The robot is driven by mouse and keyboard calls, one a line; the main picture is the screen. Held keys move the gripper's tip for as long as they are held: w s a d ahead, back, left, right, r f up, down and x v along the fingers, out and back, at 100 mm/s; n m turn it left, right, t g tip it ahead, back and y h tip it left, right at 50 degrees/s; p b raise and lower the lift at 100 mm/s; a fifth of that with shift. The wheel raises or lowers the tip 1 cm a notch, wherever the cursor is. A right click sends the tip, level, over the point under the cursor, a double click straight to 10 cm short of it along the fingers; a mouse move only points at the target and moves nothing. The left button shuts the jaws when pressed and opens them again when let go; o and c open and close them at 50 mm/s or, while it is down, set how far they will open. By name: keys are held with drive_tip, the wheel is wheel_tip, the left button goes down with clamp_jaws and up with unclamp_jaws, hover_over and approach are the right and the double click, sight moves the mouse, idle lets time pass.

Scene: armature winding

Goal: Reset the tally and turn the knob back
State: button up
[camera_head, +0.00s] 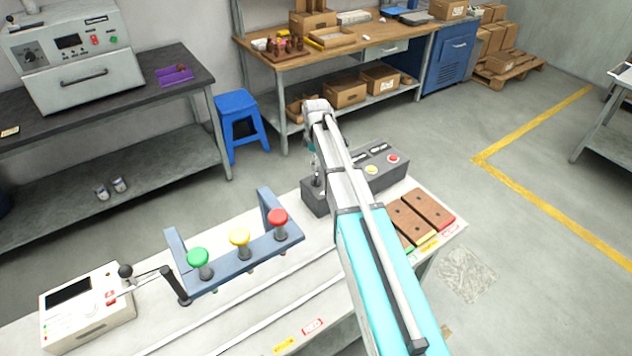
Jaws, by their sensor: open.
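A white box (62,324) with a dark display (69,291) stands at the bench's left end. A red button (110,297) and a pale round knob-like part (91,309) are on its face; the display reading is too small to tell. A grey control box (345,186) with a yellow button (371,170) and a red button (393,159) stands farther right, with dark labels on top.
A blue rack (232,267) holds green, yellow and red mushroom-topped pieces mid-bench. A black ball-ended lever (126,271) stands beside the white box. Brown blocks (408,216) lie at the right. A grey oven-like unit (85,60) with a dial stands on the back-left table.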

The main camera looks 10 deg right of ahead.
sight(316, 177)
drive_tip(key=shift+f+b, duration=3.35)
drive_tip(key=shift+f, duration=0.3)
drive_tip(key=c, duration=1.2)
